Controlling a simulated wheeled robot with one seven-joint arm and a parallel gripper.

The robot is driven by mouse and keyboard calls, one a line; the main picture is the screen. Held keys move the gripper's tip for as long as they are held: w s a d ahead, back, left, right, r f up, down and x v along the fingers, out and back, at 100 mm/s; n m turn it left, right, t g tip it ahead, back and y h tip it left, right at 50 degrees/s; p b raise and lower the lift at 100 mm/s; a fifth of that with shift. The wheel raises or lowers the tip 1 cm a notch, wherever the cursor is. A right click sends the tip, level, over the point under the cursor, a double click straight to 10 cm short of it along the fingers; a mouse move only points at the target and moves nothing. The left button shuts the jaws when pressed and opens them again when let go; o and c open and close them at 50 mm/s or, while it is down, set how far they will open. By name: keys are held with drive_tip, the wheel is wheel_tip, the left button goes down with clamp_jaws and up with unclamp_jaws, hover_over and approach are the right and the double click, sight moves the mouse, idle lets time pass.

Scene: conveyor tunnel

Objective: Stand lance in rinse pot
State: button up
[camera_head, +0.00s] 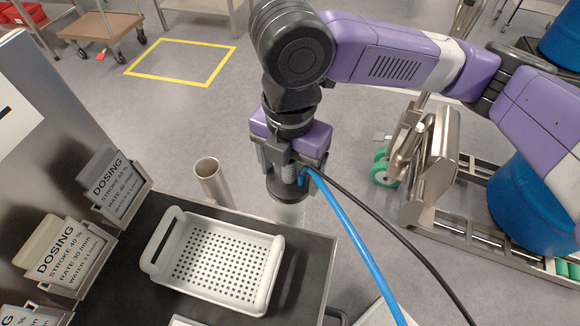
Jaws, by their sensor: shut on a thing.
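My gripper (286,168) points down just beyond the back right corner of the dark cart top. It is shut on the lance (290,212), whose pale grey lower part shows beneath the jaws. A blue hose and a black cable run from the jaws toward the lower right. The lance looks roughly upright; its lower end is hard to make out against the grey floor. A metal tube with an open top, which looks like the rinse pot (215,184), stands at the cart's back edge, left of my gripper. The lance is apart from it.
A white perforated tray (262,290) lies on the dark cart top (130,290). Several dosing cards (118,188) stand in holders along the left panel. Blue drums (530,205) and a roller conveyor frame (470,233) are at right. Yellow-marked floor (182,62) is clear behind.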

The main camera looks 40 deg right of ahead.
drive_tip(key=shift+f, duration=0.55)
drive_tip(key=shift+r, duration=0.1)
drive_tip(key=o, duration=2.2)
drive_tip(key=shift+c, duration=0.2)
drive_tip(key=shift+r+p, duration=0.45)
drive_tip(key=shift+r, duration=3.45)
